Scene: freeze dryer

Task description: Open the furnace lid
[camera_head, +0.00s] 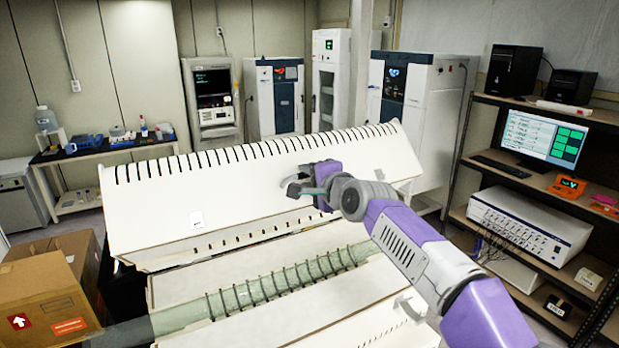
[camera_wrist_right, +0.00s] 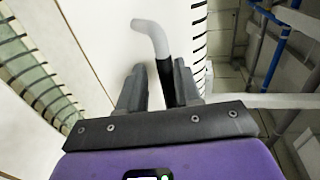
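The furnace lid (camera_head: 160,205) is a long white slotted cover, raised and tilted back. Below it the furnace body (camera_head: 350,310) lies exposed with a greenish glass tube (camera_head: 265,290) wrapped in dark coils. My right gripper (camera_head: 297,185) is at the lid's front face. In the right wrist view, a bent handle (camera_wrist_right: 152,35), pale at the end and black along its stem, reaches between the fingers of my right gripper (camera_wrist_right: 160,88). The fingers are apart, with a gap showing beside the stem. My left gripper is out of view.
A cardboard box (camera_head: 45,290) stands at the left front. A shelf rack with a monitor (camera_head: 543,138) and a white instrument (camera_head: 525,225) is on the right. Tall white cabinets (camera_head: 278,98) line the back, and a small bench (camera_head: 105,150) is at the back left.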

